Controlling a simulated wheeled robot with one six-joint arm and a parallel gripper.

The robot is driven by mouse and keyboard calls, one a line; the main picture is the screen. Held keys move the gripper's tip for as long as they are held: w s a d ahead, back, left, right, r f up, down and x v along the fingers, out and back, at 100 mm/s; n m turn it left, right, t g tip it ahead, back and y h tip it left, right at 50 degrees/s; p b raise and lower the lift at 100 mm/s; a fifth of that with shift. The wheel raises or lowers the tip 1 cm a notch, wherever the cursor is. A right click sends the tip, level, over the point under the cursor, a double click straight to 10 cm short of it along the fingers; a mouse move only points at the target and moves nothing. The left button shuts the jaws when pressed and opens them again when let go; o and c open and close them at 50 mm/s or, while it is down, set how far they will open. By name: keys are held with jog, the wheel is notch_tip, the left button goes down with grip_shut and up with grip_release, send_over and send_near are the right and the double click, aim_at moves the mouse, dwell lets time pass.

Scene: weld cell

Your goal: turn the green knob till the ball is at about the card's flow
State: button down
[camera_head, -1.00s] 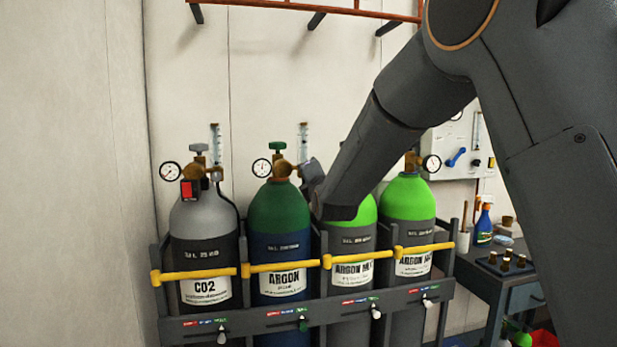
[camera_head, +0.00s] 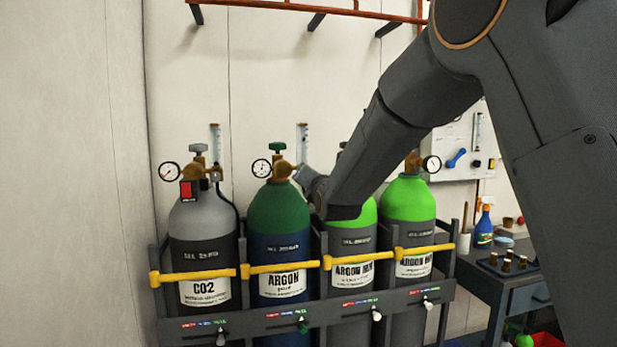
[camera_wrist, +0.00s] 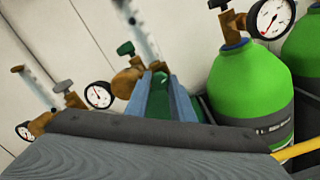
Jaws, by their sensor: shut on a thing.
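My gripper (camera_head: 303,176) is at the right of the argon regulator, by the foot of the argon flow tube (camera_head: 303,140). In the wrist view my gripper (camera_wrist: 160,98) has its two grey fingers close together around something green, the green knob (camera_wrist: 157,104), mostly hidden by them. The flow tube also shows in the wrist view (camera_wrist: 140,28). The ball inside it is too small to make out. I cannot pick out a card with a flow value. The dark green argon cylinder (camera_head: 278,207) stands below, with a green valve handle (camera_head: 278,148) on top.
A grey CO2 cylinder (camera_head: 203,217) stands left, with bright green cylinders (camera_head: 408,199) to the right. Yellow bars (camera_head: 285,267) cross their fronts. Gauges (camera_head: 262,168) stick out near my gripper. A cart (camera_head: 520,292) with small items stands at right.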

jog(key=c, duration=1.5)
grip_release()
jog(key=shift+c, duration=0.2)
jog(key=b+v, duration=0.1)
jog(key=v, duration=0.6)
jog(key=shift+s+b, duration=0.3)
jog(key=shift+s, duration=0.05)
jog(key=shift+d+f, duration=0.1)
jog(key=shift+d, duration=0.05)
